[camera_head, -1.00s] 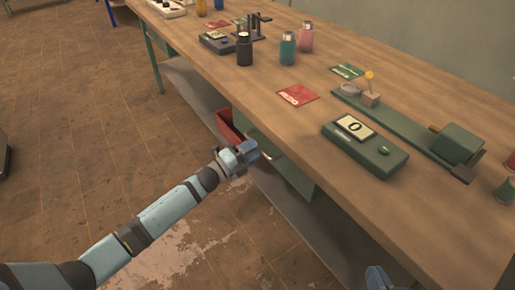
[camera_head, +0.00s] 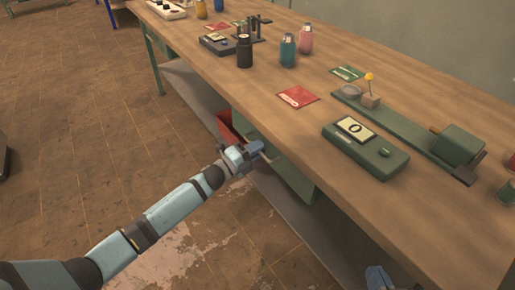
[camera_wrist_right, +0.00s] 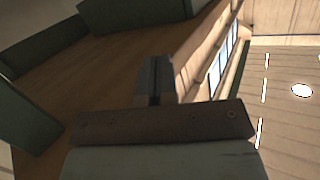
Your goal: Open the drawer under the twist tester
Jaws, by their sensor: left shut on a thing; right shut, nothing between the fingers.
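The twist tester, a long green rail with a block at its right end (camera_head: 405,125), lies on the bench. A green drawer unit (camera_head: 293,174) hangs under the bench's front edge. My left gripper (camera_head: 256,149) is at the front of this unit, below the edge, shut on what looks like its pale handle bar (camera_head: 267,159). The fingers partly hide the bar. No clear gap shows at the drawer front. My right gripper (camera_head: 376,275) is low at the bottom of the head view, shut and empty, away from the drawer; its fingers also show in the right wrist view (camera_wrist_right: 155,80).
A green box with a "0" display (camera_head: 365,148) stands near the bench's front edge (camera_head: 330,190). A red bin (camera_head: 226,126) sits under the bench left of the drawer unit. Bottles and cards stand further back. The floor in front is clear.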

